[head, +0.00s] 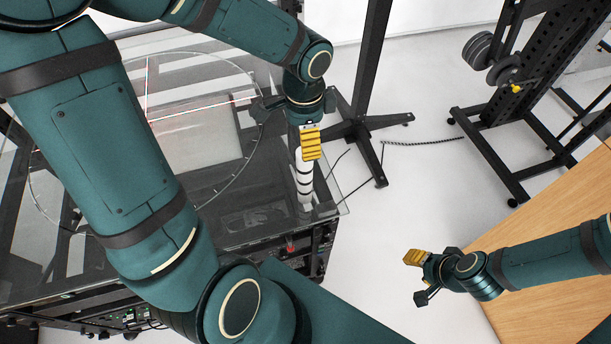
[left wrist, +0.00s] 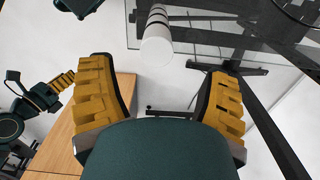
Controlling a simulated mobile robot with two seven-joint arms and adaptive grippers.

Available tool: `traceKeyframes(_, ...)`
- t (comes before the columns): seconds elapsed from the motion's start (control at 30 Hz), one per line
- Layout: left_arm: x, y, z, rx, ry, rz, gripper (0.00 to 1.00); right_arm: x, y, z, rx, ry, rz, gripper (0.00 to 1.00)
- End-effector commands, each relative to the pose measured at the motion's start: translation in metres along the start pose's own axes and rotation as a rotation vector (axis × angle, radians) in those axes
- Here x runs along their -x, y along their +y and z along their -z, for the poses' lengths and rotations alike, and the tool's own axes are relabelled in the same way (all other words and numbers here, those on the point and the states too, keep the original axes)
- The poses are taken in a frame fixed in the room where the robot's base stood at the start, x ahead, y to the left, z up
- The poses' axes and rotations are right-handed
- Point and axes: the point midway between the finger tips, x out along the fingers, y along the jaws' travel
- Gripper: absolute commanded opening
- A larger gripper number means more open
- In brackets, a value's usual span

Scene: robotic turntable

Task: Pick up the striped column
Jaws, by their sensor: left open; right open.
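The striped column (head: 304,178) is white with thin black bands. It stands near the right corner of the glass table in the head view, its upper part partly hidden by my left gripper (head: 309,142). In the left wrist view the striped column (left wrist: 157,42) appears at the top, in the gap between the open yellow fingers of my left gripper (left wrist: 162,75), and looks to lie beyond their tips. My left gripper is open and empty. My right gripper (head: 427,272) is open and empty, away to the right, over the floor beside the wooden surface.
The glass table (head: 230,225) carries a large turntable ring (head: 225,190). A black stand (head: 362,125) is on the floor behind the column. A wooden surface (head: 545,255) lies under my right arm. A black rack (head: 500,100) stands at upper right. The floor between is mostly clear.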

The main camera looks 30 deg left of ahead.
Motion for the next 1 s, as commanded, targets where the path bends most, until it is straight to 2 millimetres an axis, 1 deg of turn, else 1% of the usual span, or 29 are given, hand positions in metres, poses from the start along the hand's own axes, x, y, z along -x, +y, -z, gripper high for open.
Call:
traceKeyframes(0.03, -0.01, 0.0, -0.001, 0.001, -0.004, -0.003, 0.78, -0.003, 0.001, 0.0, 0.0, 0.0, 0.0, 0.47)
traceKeyframes(0.1, -0.018, 0.0, 0.0, 0.001, -0.003, -0.002, 0.78, -0.004, 0.001, 0.0, 0.0, 0.0, -0.001, 0.47)
traceKeyframes(0.27, -0.027, 0.0, 0.0, 0.001, -0.001, -0.001, 0.78, -0.005, 0.002, 0.0, 0.0, 0.001, -0.001, 0.47)
traceKeyframes(0.37, -0.035, 0.002, -0.001, 0.001, -0.002, -0.002, 0.78, -0.007, 0.002, -0.001, 0.0, 0.001, -0.001, 0.47)
traceKeyframes(0.5, -0.057, 0.006, -0.003, 0.0, -0.002, -0.004, 0.78, -0.012, 0.004, -0.001, 0.0, 0.0, -0.002, 0.47)
traceKeyframes(0.63, -0.072, 0.006, -0.003, 0.0, -0.002, -0.003, 0.78, -0.016, 0.005, -0.002, 0.0, 0.0, -0.003, 0.47)
traceKeyframes(0.73, -0.077, 0.006, -0.003, 0.001, 0.0, -0.001, 0.78, -0.017, 0.005, -0.002, 0.0, 0.0, -0.003, 0.47)
traceKeyframes(0.97, -0.077, 0.006, -0.003, 0.002, 0.001, 0.0, 0.78, -0.016, 0.005, -0.002, 0.0, 0.0, -0.003, 0.47)
traceKeyframes(1.0, -0.077, 0.006, -0.003, 0.002, 0.001, 0.0, 0.68, -0.016, 0.005, -0.002, 0.0, 0.0, -0.003, 0.47)
